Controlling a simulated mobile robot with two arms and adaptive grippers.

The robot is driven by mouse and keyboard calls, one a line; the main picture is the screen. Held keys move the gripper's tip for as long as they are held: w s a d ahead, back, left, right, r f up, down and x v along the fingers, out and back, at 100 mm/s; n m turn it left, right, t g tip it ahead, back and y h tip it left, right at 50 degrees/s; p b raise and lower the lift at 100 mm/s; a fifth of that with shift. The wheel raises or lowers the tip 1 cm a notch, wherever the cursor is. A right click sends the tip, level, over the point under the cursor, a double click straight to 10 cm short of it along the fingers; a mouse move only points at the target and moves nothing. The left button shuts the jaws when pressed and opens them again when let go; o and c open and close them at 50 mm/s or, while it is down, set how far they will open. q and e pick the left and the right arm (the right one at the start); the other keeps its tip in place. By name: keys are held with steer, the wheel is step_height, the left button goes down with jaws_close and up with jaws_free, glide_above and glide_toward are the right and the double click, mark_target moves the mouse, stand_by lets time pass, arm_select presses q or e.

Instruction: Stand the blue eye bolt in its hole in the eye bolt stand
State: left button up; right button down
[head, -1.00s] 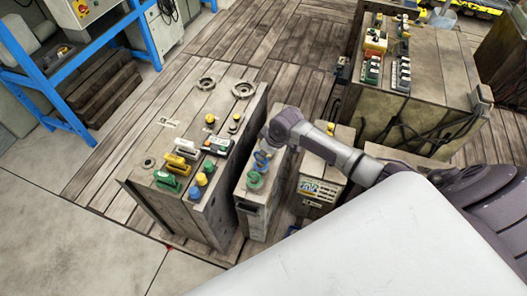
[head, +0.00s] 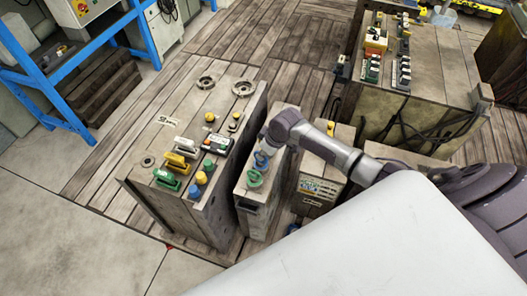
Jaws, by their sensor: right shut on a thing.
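The blue eye bolt (head: 261,160) is in the head view, at the top of a narrow grey block, just behind a green eye bolt (head: 255,178). This block looks like the eye bolt stand (head: 252,198). My right gripper (head: 265,147) reaches down from the right and is shut on the blue eye bolt. The bolt's lower end and its hole are too small and covered to tell whether it is seated or just above. My left gripper is not in view.
A wide mould block (head: 195,110) stands close on the left, carrying several coloured parts. A smaller block with a yellow-topped part (head: 330,128) stands close on the right, beneath my arm. Wooden floor (head: 290,45) is clear behind.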

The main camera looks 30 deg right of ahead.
steer(key=shift+f, duration=0.1)
steer(key=c, duration=1.1)
jaws_free()
steer(key=v, duration=1.2)
steer(key=s+d+f+m+h, duration=0.1)
steer(key=s+f, duration=0.2)
steer(key=f, duration=0.6)
steer(key=s+d+f+m, duration=0.1)
steer(key=s+f, duration=0.3)
steer(key=f, duration=0.5)
steer(key=s+d+f+m+h, duration=0.1)
steer(key=s+f+m, duration=0.15)
steer(key=f, duration=0.65)
steer(key=s+a+f+g, duration=0.1)
steer(key=s+f, duration=0.4)
steer(key=s, duration=0.5)
steer(key=s+a+f+n+g, duration=0.1)
steer(key=s+a+f, duration=0.3)
steer(key=s, duration=0.7)
steer(key=s+a+f, duration=0.3)
steer(key=s+f, duration=0.4)
steer(key=s, duration=0.4)
steer(key=shift+a+g, duration=0.2)
steer(key=shift+g, duration=0.2)
